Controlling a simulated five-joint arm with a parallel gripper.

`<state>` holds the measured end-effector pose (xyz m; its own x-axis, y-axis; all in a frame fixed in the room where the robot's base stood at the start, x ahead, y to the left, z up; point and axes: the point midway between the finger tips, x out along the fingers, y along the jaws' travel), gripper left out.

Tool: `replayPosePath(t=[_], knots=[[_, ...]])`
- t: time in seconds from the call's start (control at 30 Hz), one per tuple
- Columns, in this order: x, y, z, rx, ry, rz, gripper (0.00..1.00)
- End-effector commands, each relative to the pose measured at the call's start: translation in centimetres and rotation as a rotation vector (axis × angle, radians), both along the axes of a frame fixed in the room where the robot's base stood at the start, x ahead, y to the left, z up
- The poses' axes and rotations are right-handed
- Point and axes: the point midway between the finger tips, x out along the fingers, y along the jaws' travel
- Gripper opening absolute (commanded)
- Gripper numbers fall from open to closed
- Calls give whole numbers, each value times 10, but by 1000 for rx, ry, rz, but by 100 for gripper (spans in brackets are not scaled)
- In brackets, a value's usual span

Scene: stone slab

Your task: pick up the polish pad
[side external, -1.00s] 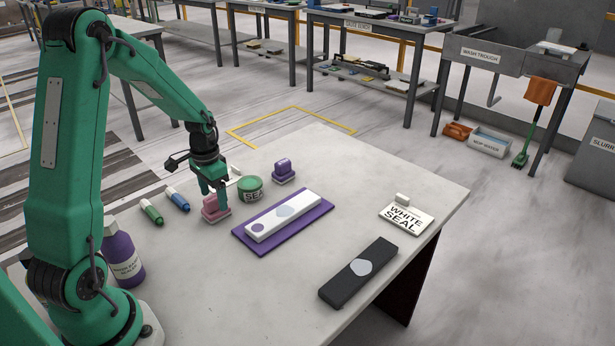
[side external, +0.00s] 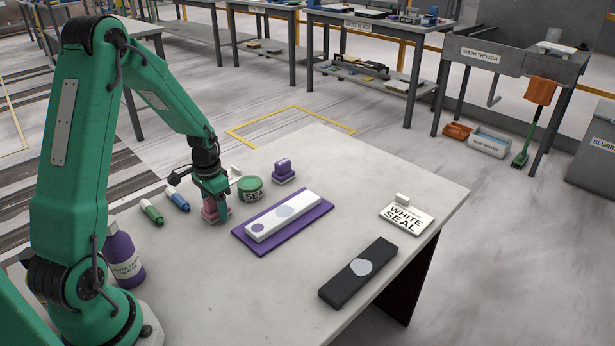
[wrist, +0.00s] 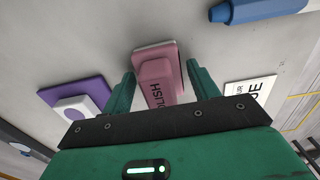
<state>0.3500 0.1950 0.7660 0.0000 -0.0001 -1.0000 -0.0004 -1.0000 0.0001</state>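The polish pad (wrist: 157,80) is pink with a pale base and dark lettering ending in "OLISH". In the side view the pad (side external: 212,213) stands on the stone table, left of the green tin. My gripper (side external: 213,200) is directly above and around it, hiding part of it. In the wrist view my gripper (wrist: 160,78) has one green finger on each side of the pad's pink handle. The fingers look open, with a narrow gap at the right finger; contact at the left one is hard to judge.
A green tin (side external: 250,188) and a purple pad (side external: 283,171) stand close by on the right. Blue (side external: 177,199) and green (side external: 151,212) markers lie left. A white bar (side external: 283,216) lies on a purple mat (side external: 301,229). A black bar (side external: 358,272) lies front right.

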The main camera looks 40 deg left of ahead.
Motion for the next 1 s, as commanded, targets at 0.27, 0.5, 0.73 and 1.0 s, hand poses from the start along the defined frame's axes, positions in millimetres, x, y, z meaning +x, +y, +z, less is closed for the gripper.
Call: replayPosePath(t=[0.27, 0.5, 0.73, 1.0], knots=[[0, 0, 0, 0, -1, 0, 20], [0, 0, 1, 1, -1, 0, 20], [1, 0, 13, 1, -2, 0, 20], [1, -6, 46, 2, -3, -4, 20]])
